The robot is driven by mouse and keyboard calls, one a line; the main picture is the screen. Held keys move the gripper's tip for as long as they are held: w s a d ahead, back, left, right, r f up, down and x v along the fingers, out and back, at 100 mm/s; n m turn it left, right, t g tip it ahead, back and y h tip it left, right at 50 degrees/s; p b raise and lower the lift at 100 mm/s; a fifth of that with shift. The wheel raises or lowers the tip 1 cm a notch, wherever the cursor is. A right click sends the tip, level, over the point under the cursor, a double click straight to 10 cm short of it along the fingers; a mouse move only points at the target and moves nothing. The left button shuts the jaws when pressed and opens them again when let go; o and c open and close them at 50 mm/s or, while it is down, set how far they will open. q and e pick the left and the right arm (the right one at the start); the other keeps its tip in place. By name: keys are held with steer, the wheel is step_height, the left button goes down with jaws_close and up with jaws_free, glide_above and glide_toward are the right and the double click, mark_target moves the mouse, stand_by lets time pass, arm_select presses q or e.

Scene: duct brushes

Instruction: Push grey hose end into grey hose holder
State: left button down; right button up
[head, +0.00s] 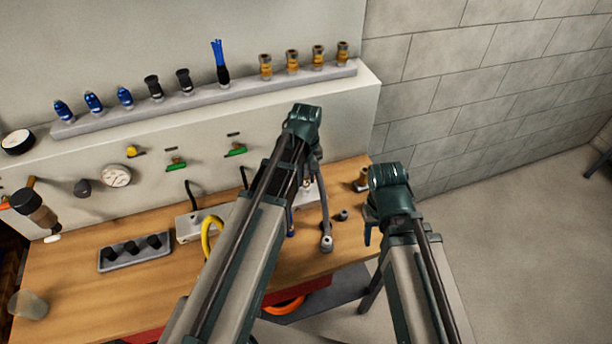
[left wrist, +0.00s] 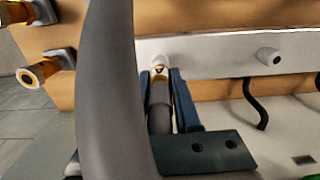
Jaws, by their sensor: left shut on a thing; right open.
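My left gripper (head: 291,222) points down over the wooden bench, largely hidden behind its own arm in the head view. In the left wrist view its blue fingers (left wrist: 172,100) are shut on the grey hose end (left wrist: 160,92). The tip points at a round white holder (left wrist: 153,50) on a pale box and overlaps it; I cannot tell whether it is inside. The grey hose (left wrist: 110,90) arches large across the wrist view and also hangs beside the gripper in the head view (head: 324,205). My right gripper (head: 367,235) is open and empty, partly hidden, off the bench's right edge.
A second port (left wrist: 270,57) sits on the same pale box. Another box (head: 195,226) with a yellow hose (head: 208,238) stands left. A grey tray (head: 135,252) of black parts lies further left. A shelf rail (head: 205,101) holds several fittings.

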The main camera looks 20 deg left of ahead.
mark_target(306, 167)
arm_select(q)
steer(key=shift+r+p, duration=2.35)
steer(key=shift+r, duration=0.15)
arm_select(e)
steer(key=shift+r, duration=2.45)
arm_select(q)
steer(key=shift+f, duration=0.1)
